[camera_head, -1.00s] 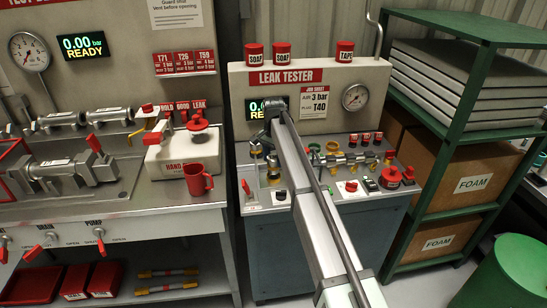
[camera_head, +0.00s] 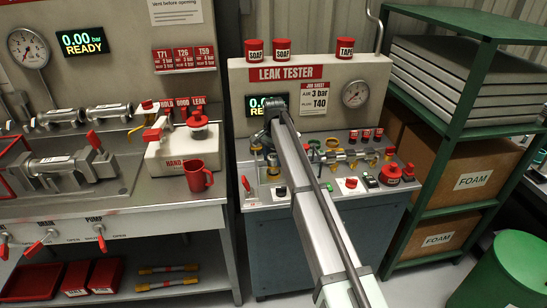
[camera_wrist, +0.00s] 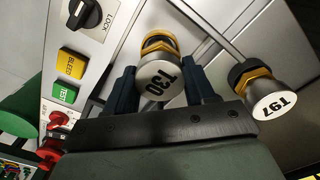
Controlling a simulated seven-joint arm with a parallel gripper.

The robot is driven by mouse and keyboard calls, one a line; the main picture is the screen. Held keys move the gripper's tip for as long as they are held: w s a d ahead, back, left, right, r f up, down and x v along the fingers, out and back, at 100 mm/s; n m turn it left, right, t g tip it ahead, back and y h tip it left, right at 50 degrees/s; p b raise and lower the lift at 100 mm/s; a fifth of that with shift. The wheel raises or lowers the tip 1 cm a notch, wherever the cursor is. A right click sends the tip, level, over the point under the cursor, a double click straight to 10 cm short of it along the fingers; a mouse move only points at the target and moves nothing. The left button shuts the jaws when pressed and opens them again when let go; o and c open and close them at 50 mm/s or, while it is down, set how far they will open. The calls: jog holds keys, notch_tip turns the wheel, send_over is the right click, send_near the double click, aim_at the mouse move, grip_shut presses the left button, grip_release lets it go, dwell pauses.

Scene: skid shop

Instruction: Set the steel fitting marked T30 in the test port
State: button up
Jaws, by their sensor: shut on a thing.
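The steel fitting marked T30 (camera_wrist: 157,82) is between the two dark fingers of my gripper (camera_wrist: 160,72) in the wrist view. It has a round steel cap with black lettering and a yellow and black collar. My gripper is shut on it, over the leak tester's panel. I cannot tell whether its far end touches the panel. A similar fitting marked T97 (camera_wrist: 272,106) stands to the right, apart from my gripper. In the head view my arm covers much of the gripper area, and I cannot pick out the test port with certainty.
A black LOCK knob (camera_wrist: 86,14), a yellow BLEED button (camera_wrist: 72,62) and a green TEST button (camera_wrist: 64,93) lie left of my gripper. The leak tester's job sheet (camera_head: 314,98) reads 3 bar and T40. Brass-coloured fittings (camera_head: 332,158) and red knobs (camera_head: 390,172) stand right of my arm.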

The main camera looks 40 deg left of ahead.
jog(key=shift+f, duration=1)
dwell(0.7)
jog(key=o, duration=0.9)
jog(key=shift+o, duration=0.2)
jog(key=o, duration=0.3)
jog(key=shift+o, duration=0.2)
jog(key=shift+r, duration=1.65)
jog(key=shift+r, duration=2.85)
